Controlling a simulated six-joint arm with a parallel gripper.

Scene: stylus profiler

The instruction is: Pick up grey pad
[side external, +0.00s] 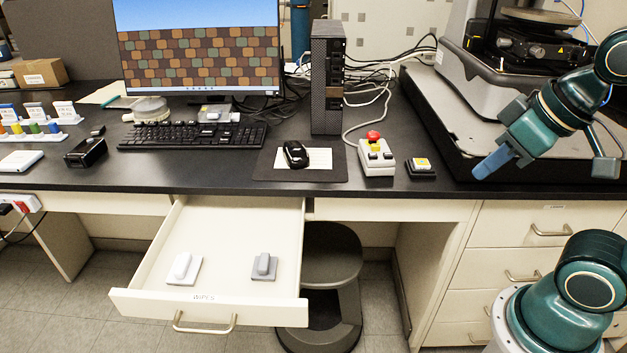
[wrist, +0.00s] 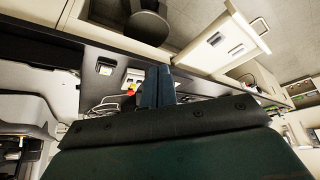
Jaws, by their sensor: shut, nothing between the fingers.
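The grey pad (side external: 264,266) lies in the right part of the open drawer (side external: 150,275), with a raised grip on top. A white pad (side external: 183,268) of similar shape lies to its left in the same drawer. In the wrist view the open drawer (wrist: 233,35) shows at the upper right, with both pads small inside it. My gripper (side external: 492,164) is shut and empty, above the right end of the bench, well up and to the right of the drawer. Its closed fingers (wrist: 158,85) also show in the wrist view.
A control box with a red button (side external: 376,157) and a small yellow-topped button (side external: 420,167) sit near the bench edge (side external: 230,188). A mouse (side external: 296,154) lies on a mat. The profiler (side external: 480,70) stands at right. A stool (side external: 332,265) is beside the drawer. Space above the drawer is clear.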

